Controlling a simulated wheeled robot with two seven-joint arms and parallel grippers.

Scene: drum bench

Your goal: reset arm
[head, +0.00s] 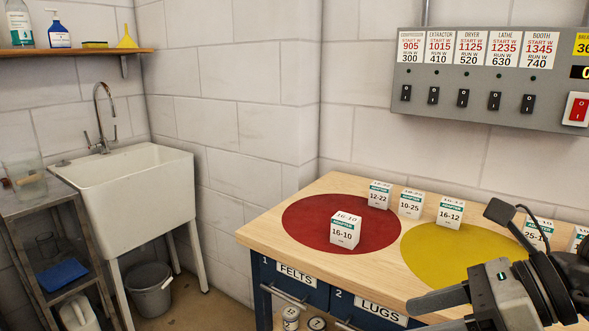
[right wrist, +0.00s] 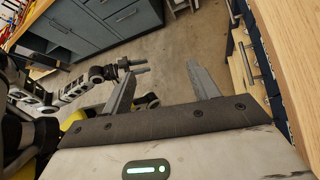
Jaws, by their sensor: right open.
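My right gripper (head: 468,256) reaches in from the right in the head view, over the right part of the wooden bench top (head: 290,203). Its two fingers are spread wide with nothing between them. The right wrist view shows the same open, empty right gripper (right wrist: 160,75) with the floor beyond it. What looks like my left gripper (right wrist: 138,67) shows small at the left of the right wrist view, away from the bench; its opening is too small to judge. The left arm does not show in the head view.
A white 16-10 box (head: 345,230) sits on the red disc (head: 300,222). Boxes 12-22 (head: 378,195), 10-25 (head: 411,203) and 16-12 (head: 450,212) stand along the back. The yellow disc (head: 440,255) lies beside my right gripper. A switch panel (head: 450,110) hangs above.

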